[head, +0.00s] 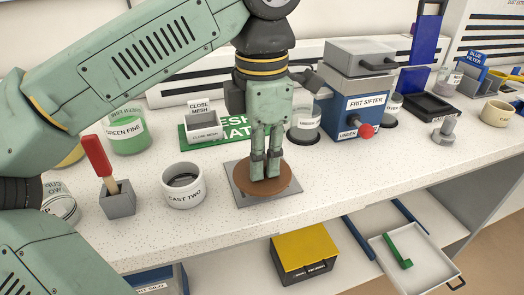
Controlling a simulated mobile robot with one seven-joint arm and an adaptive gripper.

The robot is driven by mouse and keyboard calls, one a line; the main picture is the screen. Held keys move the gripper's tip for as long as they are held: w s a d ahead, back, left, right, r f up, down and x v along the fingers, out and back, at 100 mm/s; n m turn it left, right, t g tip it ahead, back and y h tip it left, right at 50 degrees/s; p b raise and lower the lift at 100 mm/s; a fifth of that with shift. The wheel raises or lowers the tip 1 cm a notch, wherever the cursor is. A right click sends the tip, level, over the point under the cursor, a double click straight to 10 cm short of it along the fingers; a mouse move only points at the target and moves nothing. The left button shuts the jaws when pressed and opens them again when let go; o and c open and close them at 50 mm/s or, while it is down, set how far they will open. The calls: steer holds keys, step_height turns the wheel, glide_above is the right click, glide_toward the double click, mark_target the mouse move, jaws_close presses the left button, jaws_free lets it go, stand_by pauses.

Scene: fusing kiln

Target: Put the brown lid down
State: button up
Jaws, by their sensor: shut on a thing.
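The brown lid (285,184) is a flat round disc in the middle of the head view. It lies flat at the level of a grey square plate (243,199) on the counter. I cannot tell whether it touches the plate or is just above it. My gripper (265,172) points straight down over the middle of the lid. Its fingers are shut on the lid, at a part they hide from view.
A white cup marked CAST TWO (183,190) stands close on the left, and a red-handled tool (97,158) in a grey block farther left. Behind are a green mat (188,141) and the blue frit sifter (357,108). The counter's front edge (330,204) is near.

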steer(key=w, duration=0.3)
steer(key=shift+w+f+p, duration=0.1)
steer(key=shift+w+p, duration=0.2)
steer(key=shift+w, duration=0.1)
steer(key=f, duration=0.1)
steer(key=w+f+p, duration=0.1)
steer(key=f, duration=0.1)
steer(key=shift+f, duration=0.3)
steer(key=shift+f, duration=0.1)
steer(key=shift+f, duration=0.2)
steer(key=o, duration=0.8)
steer(key=shift+r, duration=0.15)
step_height(320, 180, up, 12)
steer(key=shift+r, duration=0.1)
